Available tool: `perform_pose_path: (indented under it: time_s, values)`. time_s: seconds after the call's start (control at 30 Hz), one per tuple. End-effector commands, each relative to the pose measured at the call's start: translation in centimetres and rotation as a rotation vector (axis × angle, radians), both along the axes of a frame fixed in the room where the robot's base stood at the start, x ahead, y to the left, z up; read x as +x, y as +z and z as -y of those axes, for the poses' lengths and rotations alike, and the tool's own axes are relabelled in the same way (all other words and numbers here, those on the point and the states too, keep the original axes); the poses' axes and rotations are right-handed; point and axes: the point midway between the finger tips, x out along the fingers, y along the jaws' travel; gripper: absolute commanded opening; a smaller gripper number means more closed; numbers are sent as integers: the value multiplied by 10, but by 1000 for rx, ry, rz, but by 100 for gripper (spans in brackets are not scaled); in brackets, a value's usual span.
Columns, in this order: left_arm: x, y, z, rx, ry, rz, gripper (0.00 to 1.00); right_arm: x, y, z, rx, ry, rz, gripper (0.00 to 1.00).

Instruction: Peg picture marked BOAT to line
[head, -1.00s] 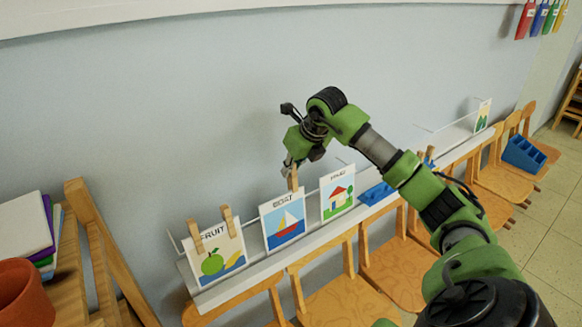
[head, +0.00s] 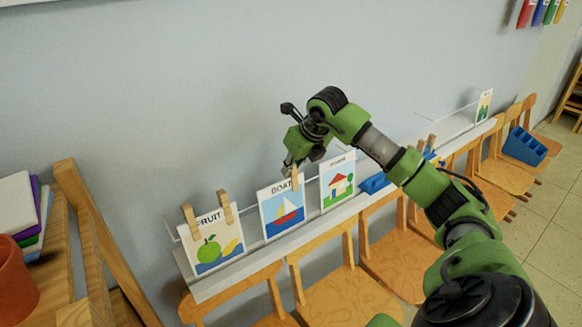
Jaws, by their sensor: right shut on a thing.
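The BOAT picture (head: 278,216) is a white card with a sailboat on blue water. It stands upright on the white ledge (head: 232,275), between the FRUIT picture (head: 210,250) and a house picture (head: 338,190). My right gripper (head: 291,167) is just above its top right corner, shut on a wooden peg (head: 295,181). The peg overlaps the card's top edge; I cannot tell whether it grips both card and line (head: 309,177). Two wooden pegs (head: 189,222) (head: 225,208) sit on the FRUIT picture's top edge. My left gripper is out of view.
A blue tray (head: 376,183) and more pegs (head: 426,145) are farther along the ledge. Wooden chairs (head: 345,295) line its front. A wooden shelf with books (head: 18,204) and an orange pot (head: 14,275) is at the left.

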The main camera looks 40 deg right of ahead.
Motion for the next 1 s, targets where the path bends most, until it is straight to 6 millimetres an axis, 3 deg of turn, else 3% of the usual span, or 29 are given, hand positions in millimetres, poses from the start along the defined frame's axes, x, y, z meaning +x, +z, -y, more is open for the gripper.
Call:
perform_pose_path:
  time_s: [0.43,0.47,0.5,0.97,1.0]
  values:
    - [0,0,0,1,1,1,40,0,0,0,0,0,1,0]
    - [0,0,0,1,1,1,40,0,0,0,0,0,1,20]
    - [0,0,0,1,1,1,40,0,0,0,0,0,1,30]
    - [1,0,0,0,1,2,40,0,0,0,0,0,1,32]
    - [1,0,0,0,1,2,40,0,0,0,0,0,1,39]
